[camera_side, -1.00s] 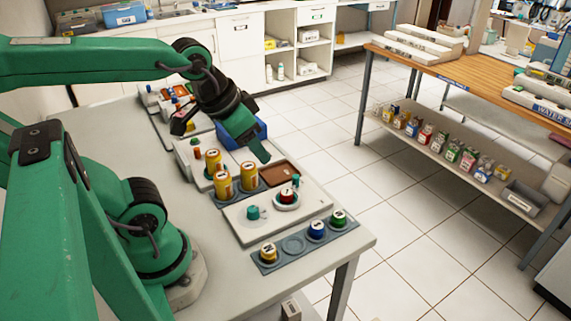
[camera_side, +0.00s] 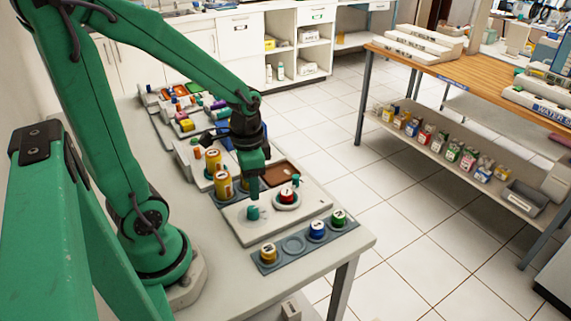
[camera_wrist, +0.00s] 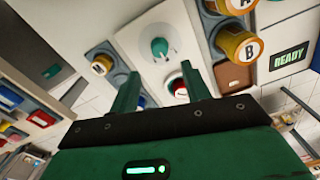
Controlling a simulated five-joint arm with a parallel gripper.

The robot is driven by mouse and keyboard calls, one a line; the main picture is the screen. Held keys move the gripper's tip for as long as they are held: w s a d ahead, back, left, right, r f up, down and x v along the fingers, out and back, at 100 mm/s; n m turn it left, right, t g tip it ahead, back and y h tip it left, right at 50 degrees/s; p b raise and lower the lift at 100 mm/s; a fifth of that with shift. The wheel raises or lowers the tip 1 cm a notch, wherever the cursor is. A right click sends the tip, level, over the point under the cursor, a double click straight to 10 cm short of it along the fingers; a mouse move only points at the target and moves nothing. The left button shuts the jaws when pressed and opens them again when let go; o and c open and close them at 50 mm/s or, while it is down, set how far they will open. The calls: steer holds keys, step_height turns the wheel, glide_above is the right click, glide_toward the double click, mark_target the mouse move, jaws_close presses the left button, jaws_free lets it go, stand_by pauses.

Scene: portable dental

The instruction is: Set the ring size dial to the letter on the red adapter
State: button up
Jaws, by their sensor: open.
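The red adapter (camera_side: 287,196) sits on a round white seat on the pale panel (camera_side: 243,233). In the wrist view the red adapter (camera_wrist: 181,88) shows its white cap close to the right finger; its letter is not readable. The teal dial knob (camera_side: 253,212) stands left of it on the same panel. In the wrist view the dial (camera_wrist: 159,46) sits on a pale plate with small marks, whose letters are too small to read. My gripper (camera_side: 255,190) points down just above the dial, and in the wrist view its two fingers (camera_wrist: 160,67) are apart and empty.
Several yellow cylinders (camera_side: 222,184) stand close by at the left; two show A and B in the wrist view (camera_wrist: 239,46). A grey rack (camera_side: 293,245) holds yellow, blue and green pieces and one empty seat. A brown tray (camera_side: 279,173) and a READY display (camera_wrist: 289,58) are near.

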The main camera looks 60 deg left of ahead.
mark_target(254, 208)
steer(key=shift+f, duration=0.3)
steer(key=shift+f, duration=3.65)
steer(key=c, duration=1)
